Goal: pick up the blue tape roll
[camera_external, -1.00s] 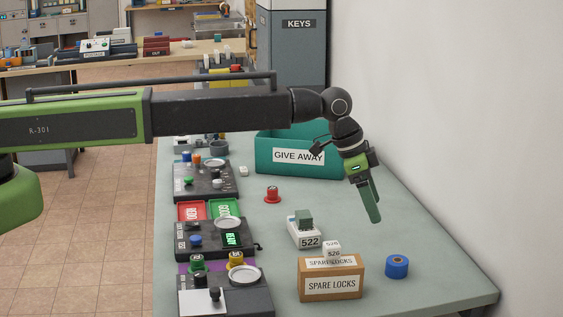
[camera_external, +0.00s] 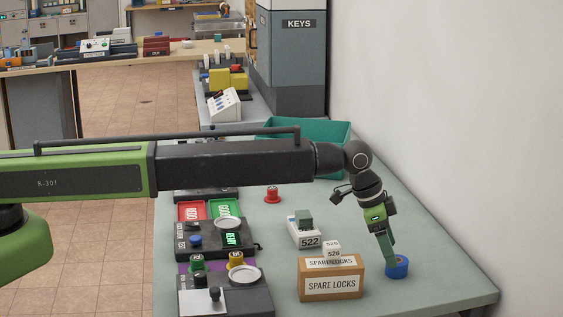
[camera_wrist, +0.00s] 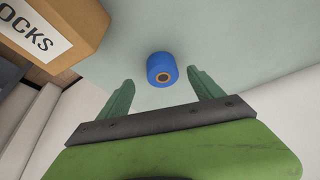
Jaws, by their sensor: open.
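The blue tape roll (camera_external: 398,268) stands on the grey-green table near its right front corner, to the right of the spare locks box. My gripper (camera_external: 391,262) is directly above or just behind it, pointing down, and its fingertips overlap the roll's top edge in the external view. In the wrist view the roll (camera_wrist: 162,69) lies ahead of and between the two green fingers (camera_wrist: 158,84), which are spread apart with nothing between them. I cannot tell whether a finger touches the roll.
The cardboard SPARE LOCKS box (camera_external: 331,279) stands close to the left, with small white blocks on top. A white 522 block (camera_external: 305,235) and a red knob (camera_external: 272,195) are farther back. The wall is at the right. The teal bin (camera_external: 340,133) is partly hidden by my arm.

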